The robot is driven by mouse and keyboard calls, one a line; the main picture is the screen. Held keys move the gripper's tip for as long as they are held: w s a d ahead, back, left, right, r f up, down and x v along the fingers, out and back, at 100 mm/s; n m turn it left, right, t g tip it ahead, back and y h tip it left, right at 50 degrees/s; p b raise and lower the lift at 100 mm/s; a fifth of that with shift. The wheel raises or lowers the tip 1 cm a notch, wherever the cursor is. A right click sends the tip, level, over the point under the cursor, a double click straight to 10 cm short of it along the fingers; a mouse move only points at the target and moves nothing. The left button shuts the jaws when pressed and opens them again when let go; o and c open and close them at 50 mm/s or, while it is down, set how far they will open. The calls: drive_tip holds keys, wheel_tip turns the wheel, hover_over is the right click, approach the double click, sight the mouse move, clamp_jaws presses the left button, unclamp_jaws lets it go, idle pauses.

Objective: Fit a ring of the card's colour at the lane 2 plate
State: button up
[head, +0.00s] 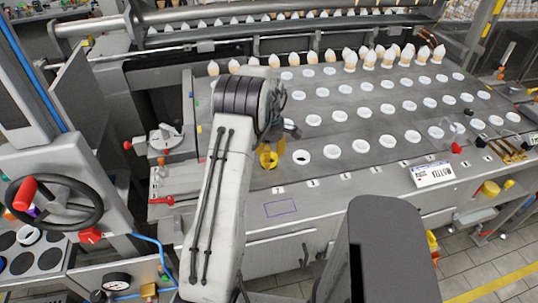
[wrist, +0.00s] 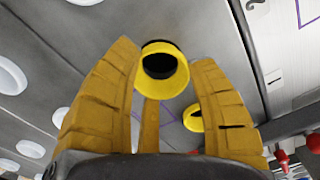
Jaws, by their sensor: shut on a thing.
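My gripper (wrist: 165,62) is shut on a yellow ring (wrist: 164,88) with a dark centre, held near the fingertips in the wrist view. In the head view a yellow ring (head: 268,161) shows just below my gripper (head: 279,143), above or at the front row of plates; I cannot tell whether it touches. A second yellow piece (wrist: 196,117) with a dark opening shows behind the right finger in the wrist view, partly hidden. The card (head: 432,174) on the front edge reads YELLOW. White round plates (head: 302,157) line the deck; which is lane 2 is unclear.
White-tipped cones (head: 349,60) stand along the back rows. A red lever (head: 162,200) and a handwheel (head: 54,203) lie to the left. Brass-coloured tools (head: 507,149) and a yellow container (head: 490,188) are at the right.

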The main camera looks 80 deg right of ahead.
drive_tip(key=shift+f+b, duration=0.7)
drive_tip(key=shift+f, duration=0.4)
drive_tip(key=o, duration=0.9)
drive_tip(key=shift+r, duration=0.1)
wheel_tip(320, 180, up, 12)
idle(0.8)
